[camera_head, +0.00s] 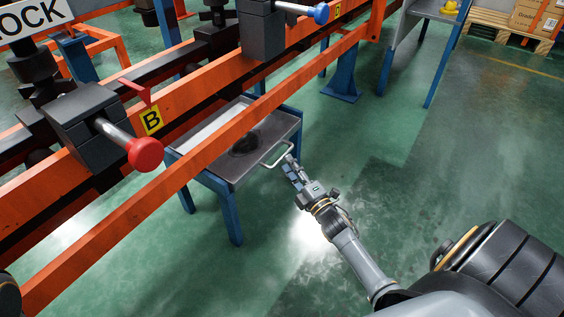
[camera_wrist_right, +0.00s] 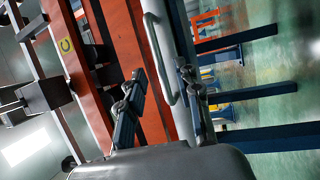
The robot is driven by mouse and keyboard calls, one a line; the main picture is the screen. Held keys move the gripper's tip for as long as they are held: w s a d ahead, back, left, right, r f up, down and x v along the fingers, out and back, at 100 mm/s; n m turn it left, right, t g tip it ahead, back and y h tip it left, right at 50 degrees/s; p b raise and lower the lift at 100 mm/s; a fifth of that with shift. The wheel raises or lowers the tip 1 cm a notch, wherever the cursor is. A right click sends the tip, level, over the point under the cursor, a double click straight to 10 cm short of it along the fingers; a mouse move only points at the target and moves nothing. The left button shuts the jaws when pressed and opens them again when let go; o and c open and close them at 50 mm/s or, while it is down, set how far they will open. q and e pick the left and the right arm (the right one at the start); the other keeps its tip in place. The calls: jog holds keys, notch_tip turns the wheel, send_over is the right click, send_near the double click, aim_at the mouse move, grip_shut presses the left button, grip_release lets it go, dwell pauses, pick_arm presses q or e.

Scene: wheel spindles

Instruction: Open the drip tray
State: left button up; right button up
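The drip tray (camera_head: 270,125) is a shallow grey metal tray on a blue-legged stand, with a dark round patch inside. Its pale bar handle (camera_head: 279,155) is on the near right side, and shows close up in the right wrist view (camera_wrist_right: 153,45). My right gripper (camera_head: 291,166) is just beside the handle in the head view. In the right wrist view its two fingers (camera_wrist_right: 160,95) are spread, with the handle ahead of and partly between them. I cannot tell whether they touch it. My left gripper is not in view.
An orange rail (camera_head: 205,142) crosses in front of part of the tray. Behind it, an orange beam carries black blocks with a red-knobbed handle (camera_head: 142,152) and a blue-knobbed handle (camera_head: 320,13). The green floor (camera_head: 440,150) to the right is open.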

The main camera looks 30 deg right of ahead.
aim_at(282, 156)
jog(key=shift+w+r+b, duration=0.2)
jog(key=shift+w+b, duration=0.15)
jog(key=shift+w, duration=0.8)
jog(key=shift+w+r+b, duration=0.2)
jog(key=shift+w+b, duration=0.1)
jog(key=shift+w, duration=0.8)
jog(key=shift+c, duration=0.2)
grip_shut()
